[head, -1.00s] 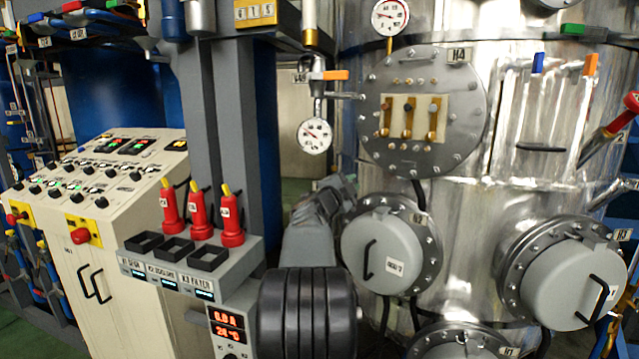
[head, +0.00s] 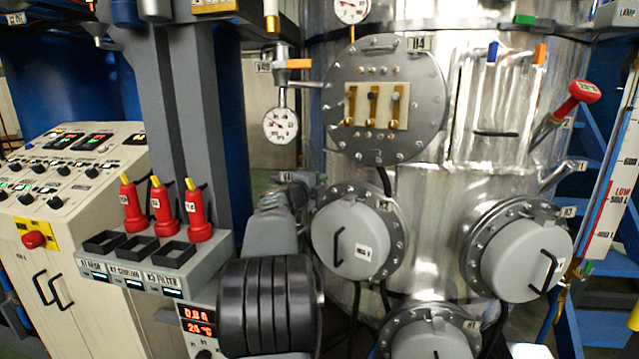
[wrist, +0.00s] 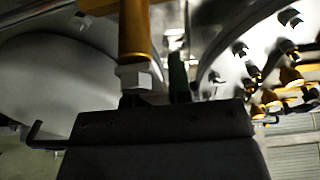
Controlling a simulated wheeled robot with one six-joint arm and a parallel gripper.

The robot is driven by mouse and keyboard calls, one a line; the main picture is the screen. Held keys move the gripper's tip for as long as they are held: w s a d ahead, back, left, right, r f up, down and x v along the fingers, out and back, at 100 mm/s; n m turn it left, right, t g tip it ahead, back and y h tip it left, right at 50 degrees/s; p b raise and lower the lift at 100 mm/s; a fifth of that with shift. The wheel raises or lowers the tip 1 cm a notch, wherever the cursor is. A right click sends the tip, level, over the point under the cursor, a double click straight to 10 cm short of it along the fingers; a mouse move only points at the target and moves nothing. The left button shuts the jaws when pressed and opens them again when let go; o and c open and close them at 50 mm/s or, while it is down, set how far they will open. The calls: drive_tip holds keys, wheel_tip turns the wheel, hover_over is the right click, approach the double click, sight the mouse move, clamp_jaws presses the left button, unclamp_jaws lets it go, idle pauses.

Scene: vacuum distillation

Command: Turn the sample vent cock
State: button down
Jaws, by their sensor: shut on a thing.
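In the wrist view my gripper (wrist: 155,103) is the dark block across the lower middle, with its jaws shut. A narrow dark-green handle (wrist: 178,75) rises right at the jaws' edge, and the jaws seem to be closed on it. Its lower part is hidden by the gripper. A brass tube with a pale hex nut (wrist: 135,76) stands just to its left. I cannot make out a label that names the sample vent cock. In the head view a small green handle (head: 585,268) sits on brass fittings right of the lower right cover.
The steel vessel carries a bolted panel H4 (head: 436,90), a left round cover (head: 350,240) and a right round cover (head: 525,260) with black handles. A red-handled lever (head: 583,92) sticks out at right.

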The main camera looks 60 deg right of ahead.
drive_tip(key=shift+f, duration=0.15)
drive_tip(key=c, duration=1)
unclamp_jaws()
drive_tip(key=shift+c, duration=0.2)
drive_tip(key=shift+a, duration=0.1)
drive_tip(key=w+a+b, duration=0.2)
drive_tip(key=a, duration=1.1)
drive_tip(key=shift+a, duration=0.25)
